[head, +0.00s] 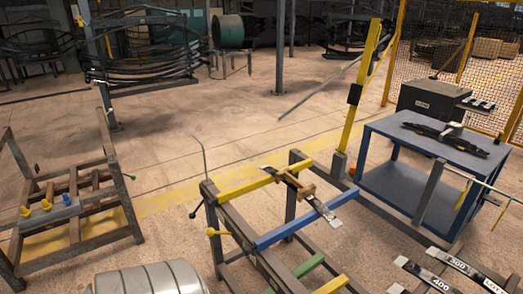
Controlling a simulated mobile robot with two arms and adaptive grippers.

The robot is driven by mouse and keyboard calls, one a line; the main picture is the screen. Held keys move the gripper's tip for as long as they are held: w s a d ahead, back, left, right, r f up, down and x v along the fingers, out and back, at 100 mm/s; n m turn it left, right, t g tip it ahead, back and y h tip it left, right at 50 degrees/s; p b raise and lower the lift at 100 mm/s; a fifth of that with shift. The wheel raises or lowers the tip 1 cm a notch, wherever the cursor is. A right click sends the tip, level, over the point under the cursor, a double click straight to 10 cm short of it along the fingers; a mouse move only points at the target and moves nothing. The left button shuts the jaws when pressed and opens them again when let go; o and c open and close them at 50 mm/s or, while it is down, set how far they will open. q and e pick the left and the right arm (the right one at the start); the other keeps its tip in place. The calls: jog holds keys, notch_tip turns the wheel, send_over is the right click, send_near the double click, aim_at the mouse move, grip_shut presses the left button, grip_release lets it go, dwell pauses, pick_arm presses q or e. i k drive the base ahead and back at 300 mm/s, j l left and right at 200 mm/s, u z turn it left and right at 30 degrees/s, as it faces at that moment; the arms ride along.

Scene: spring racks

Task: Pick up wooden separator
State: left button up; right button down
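A brown wooden piece, which looks like the wooden separator (293,182), lies on the rack (237,231) in the middle of the head view. It is near the rack's yellow crossbar (246,186). A dark strip with a pale metal end (335,222) runs from beside it across the blue crossbar (287,231). Whether the strip and the wood are joined is too small to tell. Neither of my grippers shows in this view.
A blue table (378,128) with a dark leaf spring stands at right, beside a yellow post (357,85) and mesh fence. Another rack (73,232) stands at left. A ribbed silver object (150,279) fills the bottom left. Labelled bars (440,277) are bottom right. Floor behind the middle rack is clear.

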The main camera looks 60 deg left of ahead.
aim_at(305, 192)
jog(key=j+u, duration=0.1)
jog(key=u, duration=1.5)
jog(key=i+j, duration=0.15)
jog(key=j, duration=0.2)
jog(key=i+j+z, duration=0.1)
jog(key=j, duration=0.25)
jog(key=i+j+z, duration=0.1)
jog(key=j, duration=0.25)
